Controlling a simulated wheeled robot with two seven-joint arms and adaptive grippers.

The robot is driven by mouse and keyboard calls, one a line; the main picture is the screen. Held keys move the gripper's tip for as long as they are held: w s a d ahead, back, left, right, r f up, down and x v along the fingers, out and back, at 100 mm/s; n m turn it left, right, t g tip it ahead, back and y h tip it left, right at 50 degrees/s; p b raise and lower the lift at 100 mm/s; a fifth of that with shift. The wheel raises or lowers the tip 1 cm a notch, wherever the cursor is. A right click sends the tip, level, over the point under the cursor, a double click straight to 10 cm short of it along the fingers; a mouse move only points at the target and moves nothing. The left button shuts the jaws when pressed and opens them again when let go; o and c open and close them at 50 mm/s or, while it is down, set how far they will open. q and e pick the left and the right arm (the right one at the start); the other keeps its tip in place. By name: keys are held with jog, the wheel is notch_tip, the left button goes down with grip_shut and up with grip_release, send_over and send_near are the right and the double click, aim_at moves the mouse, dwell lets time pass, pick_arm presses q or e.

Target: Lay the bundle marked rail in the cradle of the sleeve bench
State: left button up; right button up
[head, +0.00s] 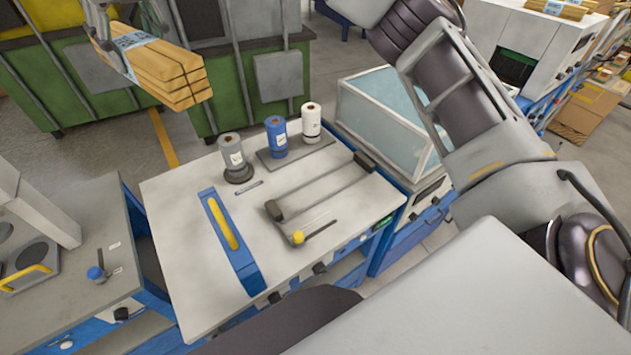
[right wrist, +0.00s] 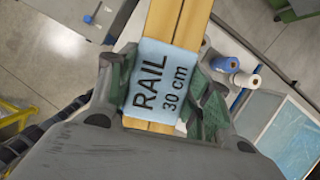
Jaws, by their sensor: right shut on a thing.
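The bundle marked rail (head: 170,72) is a strapped stack of long light-wood strips, high at the upper left of the head view. Its pale blue label reads "RAIL 30 cm" in the right wrist view (right wrist: 160,82). My right gripper (head: 108,38) is shut around the bundle at the label, partly cut by the top edge. The sleeve bench (head: 185,270) has a pale top. The bundle is apart from the bench, up and left of the cradle. My left gripper is not seen.
Grey, blue and white spools (head: 277,138) stand at the bench's back. A blue tool with a yellow grip (head: 228,240) lies left of the cradle, and a yellow-knobbed lever (head: 298,237) in front. A clear-lidded machine (head: 385,115) stands right. Green bins (head: 270,85) stand behind.

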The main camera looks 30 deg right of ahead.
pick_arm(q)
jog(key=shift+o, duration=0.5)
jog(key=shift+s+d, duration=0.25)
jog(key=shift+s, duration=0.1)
pick_arm(e)
jog(key=shift+s+d+r, duration=0.1)
jog(key=shift+d+r, duration=0.05)
